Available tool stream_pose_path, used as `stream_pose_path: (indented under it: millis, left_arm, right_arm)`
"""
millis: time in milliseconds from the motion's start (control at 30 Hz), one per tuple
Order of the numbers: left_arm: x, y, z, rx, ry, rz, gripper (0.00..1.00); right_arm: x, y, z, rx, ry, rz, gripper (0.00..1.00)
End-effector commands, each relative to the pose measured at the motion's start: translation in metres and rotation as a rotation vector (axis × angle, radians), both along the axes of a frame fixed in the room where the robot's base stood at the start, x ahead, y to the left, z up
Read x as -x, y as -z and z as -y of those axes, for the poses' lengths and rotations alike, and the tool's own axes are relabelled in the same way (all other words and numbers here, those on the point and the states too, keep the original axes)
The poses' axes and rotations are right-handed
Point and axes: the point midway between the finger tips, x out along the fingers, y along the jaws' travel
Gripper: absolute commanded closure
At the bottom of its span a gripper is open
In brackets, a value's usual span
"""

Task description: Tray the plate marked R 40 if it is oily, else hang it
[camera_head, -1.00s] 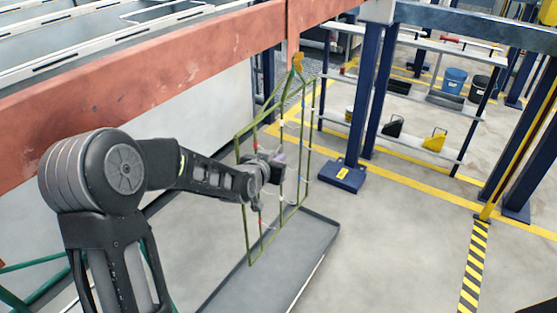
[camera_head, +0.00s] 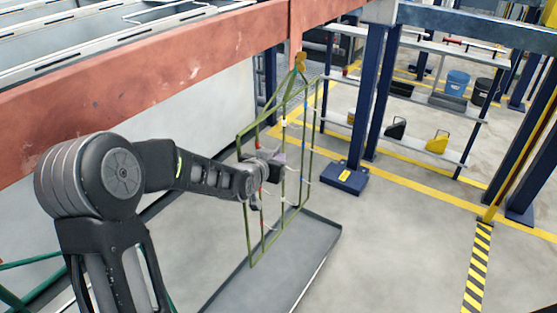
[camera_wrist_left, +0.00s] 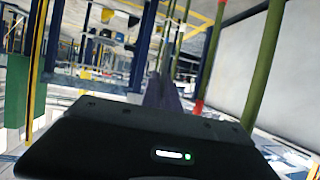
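My left gripper (camera_head: 272,166) is at the green wire hanging rack (camera_head: 308,143), among its upright bars. A small grey-purple piece (camera_head: 279,158) shows at its fingertips; I cannot tell whether it is a plate or part of the gripper. In the left wrist view a dark purple-grey piece (camera_wrist_left: 166,95) stands out edge-on beyond the gripper body, and its fingers are not clear. No R 40 mark or oil is readable. The rack hangs from an orange hook (camera_head: 300,62) and carries small red, white and blue marks. A grey tray (camera_head: 275,278) lies below it. My right gripper is out of view.
A red-brown beam (camera_head: 150,72) crosses above the arm. Blue posts (camera_head: 366,95) and a shelf with bins (camera_head: 430,150) stand behind the rack. Open floor (camera_head: 400,245) lies to the right of the tray.

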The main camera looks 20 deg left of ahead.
Motion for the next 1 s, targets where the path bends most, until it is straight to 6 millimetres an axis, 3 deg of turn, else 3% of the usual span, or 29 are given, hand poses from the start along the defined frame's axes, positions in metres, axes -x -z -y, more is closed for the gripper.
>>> stream_pose_path:
  millis: [1000]
  left_arm:
    - [-0.003, 0.003, -0.017, 0.0, -0.003, 0.003, 1.0]
  right_arm:
    - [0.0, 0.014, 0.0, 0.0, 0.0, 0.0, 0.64]
